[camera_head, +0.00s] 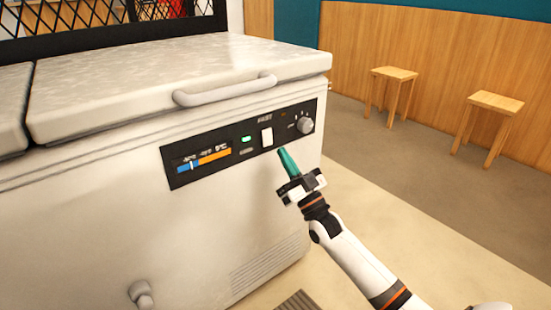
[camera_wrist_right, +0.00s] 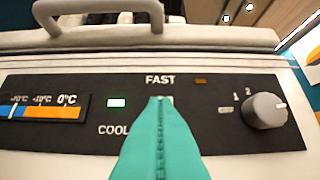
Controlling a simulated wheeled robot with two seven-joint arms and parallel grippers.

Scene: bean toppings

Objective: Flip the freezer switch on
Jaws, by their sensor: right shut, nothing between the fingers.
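The chest freezer (camera_head: 110,240) has a black control panel (camera_head: 225,155) on its front. A white rocker switch (camera_head: 267,137) sits on the panel, right of a lit green light (camera_head: 246,139). My right gripper (camera_head: 283,152) has teal fingers, shut and empty, just below and right of the switch in the head view. In the right wrist view the shut fingers (camera_wrist_right: 160,105) point at the panel under the word FAST and hide most of the switch (camera_wrist_right: 167,100). I cannot tell whether they touch it. My left gripper is not in view.
A round knob (camera_head: 305,124) is right of the switch. A temperature scale (camera_head: 203,158) is at the panel's left. The lid handle (camera_head: 225,91) juts out above the panel. Two wooden stools (camera_head: 393,75) (camera_head: 494,104) stand at the back right, with open floor before them.

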